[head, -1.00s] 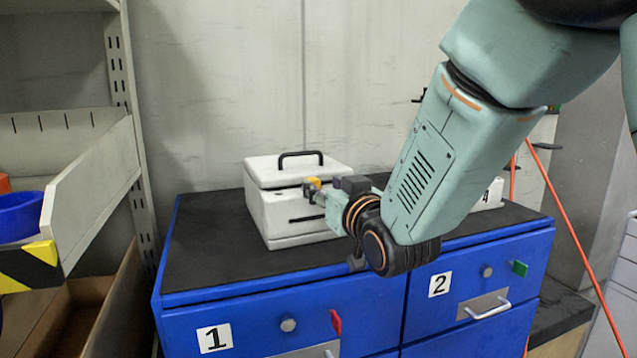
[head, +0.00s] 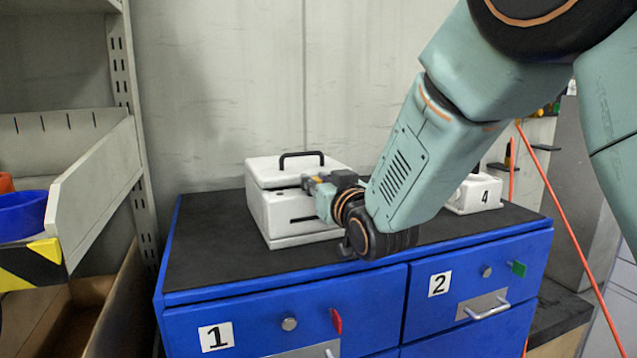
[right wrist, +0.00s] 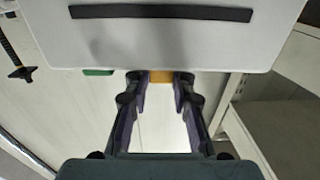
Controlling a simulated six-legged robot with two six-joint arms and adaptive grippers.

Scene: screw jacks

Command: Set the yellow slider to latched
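The white box (head: 285,212) with a black handle stands on the blue cabinet. Its yellow slider (head: 318,180) shows only as a small patch on the front, mostly hidden by my right gripper (head: 315,190). In the right wrist view the yellow slider (right wrist: 161,76) lies between the two fingertips of my right gripper (right wrist: 161,80), just beside the white box face (right wrist: 165,45). The fingertips border it on both sides with no clear gap. The slider's exact setting cannot be read. My left gripper is not in view.
The blue cabinet (head: 270,300) has drawers marked 1 and 2, with red and green tabs. A white box marked 4 (head: 474,193) stands at the right on its dark top. A shelf with a blue bowl (head: 22,215) is at the left. The cabinet top left of the white box is clear.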

